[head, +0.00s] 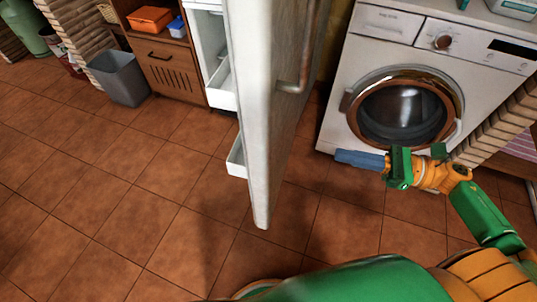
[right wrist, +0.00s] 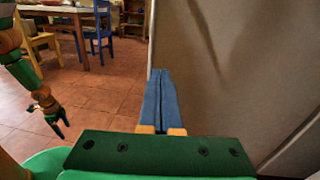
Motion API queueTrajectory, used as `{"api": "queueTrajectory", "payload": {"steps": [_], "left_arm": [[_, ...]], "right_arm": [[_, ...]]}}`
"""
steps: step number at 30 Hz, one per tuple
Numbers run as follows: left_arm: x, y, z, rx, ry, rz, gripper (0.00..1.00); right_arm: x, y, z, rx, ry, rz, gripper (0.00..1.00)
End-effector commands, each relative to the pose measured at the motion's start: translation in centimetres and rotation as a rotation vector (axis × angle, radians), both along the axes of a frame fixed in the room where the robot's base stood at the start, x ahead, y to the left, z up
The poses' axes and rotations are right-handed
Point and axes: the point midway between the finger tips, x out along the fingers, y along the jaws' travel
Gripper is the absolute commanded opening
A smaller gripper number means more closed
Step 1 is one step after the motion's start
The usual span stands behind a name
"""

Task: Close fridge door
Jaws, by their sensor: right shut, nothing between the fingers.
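The white fridge door (head: 262,110) stands wide open, seen nearly edge-on in the head view. Its bar handle (head: 304,50) is on the right-hand face, and a white door bin (head: 236,158) shows on its left side. The fridge body (head: 207,45) is partly hidden behind the door. My right gripper (head: 345,157) is right of the door, its blue fingers shut and empty, pointing left. In the right wrist view the fingers (right wrist: 158,100) are together beside a large pale door surface (right wrist: 235,75); contact is unclear. My left gripper (right wrist: 57,122) shows small there; its jaw state is unclear.
A washing machine (head: 410,85) stands behind my right gripper. A wooden cabinet (head: 165,60) and a grey bin (head: 119,78) are left of the fridge. The tiled floor (head: 110,180) left of the door is clear. A blue chair (right wrist: 95,30) stands far off.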

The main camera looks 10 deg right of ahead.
Motion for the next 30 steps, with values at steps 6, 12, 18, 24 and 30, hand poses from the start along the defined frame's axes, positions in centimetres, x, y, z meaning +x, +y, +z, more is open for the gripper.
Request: {"api": "queueTrajectory", "payload": {"steps": [6,12,18,24,30], "left_arm": [[0.5,0.0,1.1,-0.001,-0.010,0.000,0.82],[0.5,0.0,1.8,-0.001,-0.010,0.000,0.82],[0.5,0.0,2.5,-0.001,-0.010,0.000,0.82],[0.4,0.0,2.7,-0.001,-0.009,0.000,0.82],[0.4,0.0,2.7,-0.001,-0.008,0.000,0.82]], "right_arm": [[2.0,3.6,0.5,0.008,0.000,-0.003,0.00],[4.1,7.5,0.5,0.010,0.002,-0.005,0.00],[5.8,10.5,0.5,0.010,0.005,-0.007,0.00],[6.4,11.7,0.2,0.010,0.007,-0.008,0.00],[6.5,11.8,0.2,0.009,0.008,-0.008,0.00]]}}
